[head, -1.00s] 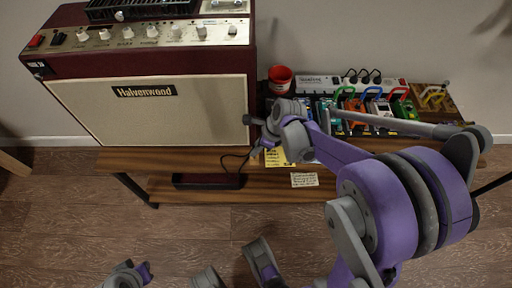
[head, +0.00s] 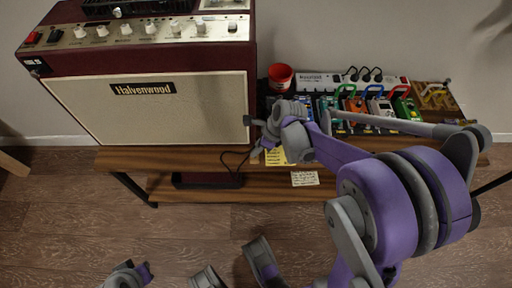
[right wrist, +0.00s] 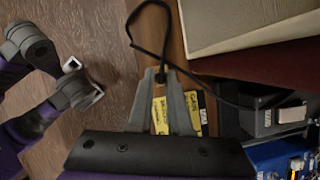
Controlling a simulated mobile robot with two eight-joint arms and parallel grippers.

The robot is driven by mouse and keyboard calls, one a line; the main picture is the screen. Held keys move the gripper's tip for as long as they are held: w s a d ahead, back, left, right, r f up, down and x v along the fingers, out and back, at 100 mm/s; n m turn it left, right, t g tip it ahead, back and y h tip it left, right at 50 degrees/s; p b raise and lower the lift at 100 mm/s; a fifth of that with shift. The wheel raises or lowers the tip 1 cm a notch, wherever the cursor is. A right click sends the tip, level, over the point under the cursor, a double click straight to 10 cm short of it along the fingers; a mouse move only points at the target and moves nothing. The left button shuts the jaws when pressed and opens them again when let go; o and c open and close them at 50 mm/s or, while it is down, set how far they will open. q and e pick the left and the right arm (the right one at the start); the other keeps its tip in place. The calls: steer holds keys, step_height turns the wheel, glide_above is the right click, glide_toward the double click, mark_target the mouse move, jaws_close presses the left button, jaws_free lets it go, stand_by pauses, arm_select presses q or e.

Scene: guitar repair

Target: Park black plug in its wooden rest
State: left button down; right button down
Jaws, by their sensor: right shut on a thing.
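My right gripper (head: 262,150) hangs over the front of the wooden bench, just right of the amplifier. In the right wrist view its two grey fingers (right wrist: 160,76) are closed on the black plug (right wrist: 161,77). A thin black cable (right wrist: 134,35) loops away from the plug. The fingers hide most of the plug. A wooden board with yellow loops (head: 436,97) lies at the bench's right end; I cannot tell whether it is the plug's rest. Grey and purple parts of my other arm show low in the head view, but its jaws are not clear.
The amplifier (head: 160,105) fills the bench's left side. A red cup (head: 280,77), a power strip (head: 318,83) and several pedals (head: 382,108) crowd the right side. A dark box (head: 207,181) sits on the lower shelf (head: 280,192).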

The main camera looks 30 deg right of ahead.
steer(key=shift+f+b, duration=0.4)
steer(key=shift+f, duration=0.2)
steer(key=shift+c, duration=1.8)
jaws_free()
steer(key=shift+r, duration=0.15)
steer(key=shift+r+p, duration=2.8)
steer(key=shift+r, duration=1.15)
